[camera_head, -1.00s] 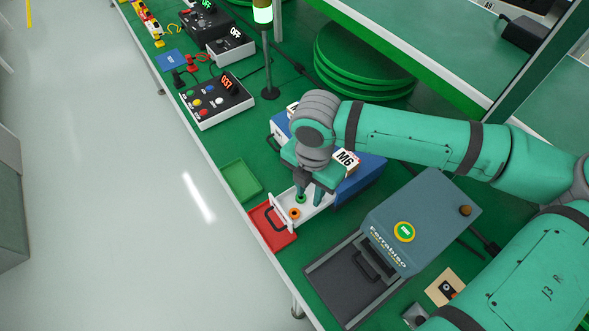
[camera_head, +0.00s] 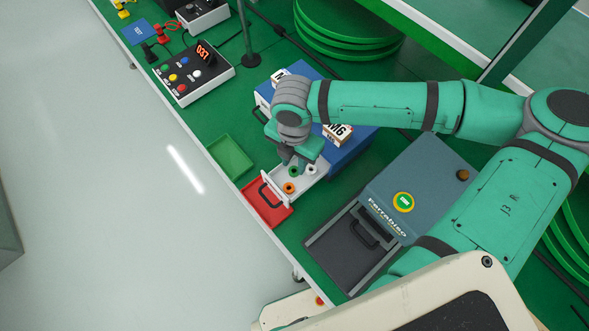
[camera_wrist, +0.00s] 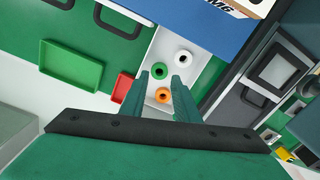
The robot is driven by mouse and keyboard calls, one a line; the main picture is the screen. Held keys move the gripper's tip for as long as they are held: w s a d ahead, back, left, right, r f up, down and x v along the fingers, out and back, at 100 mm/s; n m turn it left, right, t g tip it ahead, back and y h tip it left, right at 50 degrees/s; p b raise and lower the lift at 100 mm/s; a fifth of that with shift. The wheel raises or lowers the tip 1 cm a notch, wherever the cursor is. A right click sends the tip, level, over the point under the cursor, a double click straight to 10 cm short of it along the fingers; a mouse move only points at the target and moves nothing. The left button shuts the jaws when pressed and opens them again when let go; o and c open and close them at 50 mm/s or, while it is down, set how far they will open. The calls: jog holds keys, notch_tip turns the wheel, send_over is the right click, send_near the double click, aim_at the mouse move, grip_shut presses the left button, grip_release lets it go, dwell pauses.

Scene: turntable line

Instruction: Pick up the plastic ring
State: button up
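A white drawer tray (camera_head: 312,183) stands pulled out of the blue cabinet (camera_head: 352,150). It holds a green ring (camera_head: 293,171), an orange ring (camera_head: 289,187) and a white ring (camera_head: 310,169). In the wrist view the white ring (camera_wrist: 184,57) is farthest up, the green ring (camera_wrist: 161,71) lies between the fingertip lines, and the orange ring (camera_wrist: 162,95) is nearest. The pictures do not show which ring is plastic. My gripper (camera_head: 292,160) is above the tray; in the wrist view my gripper (camera_wrist: 160,80) is open and empty, its fingers apart.
A green tray (camera_head: 230,157) and a red tray (camera_head: 266,202) lie left of the drawer. A grey box (camera_head: 420,185) with an open dark drawer (camera_head: 342,245) stands at right. A button panel (camera_head: 193,73) sits at upper left. The table edge runs along the left.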

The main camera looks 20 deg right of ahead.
aim_at(293, 167)
jog(key=shift+a+f, duration=0.2)
jog(key=shift+f, duration=1.6)
jog(key=c, duration=0.7)
jog(key=shift+o, duration=0.2)
jog(key=shift+w, duration=0.1)
jog(key=shift+r, duration=0.1)
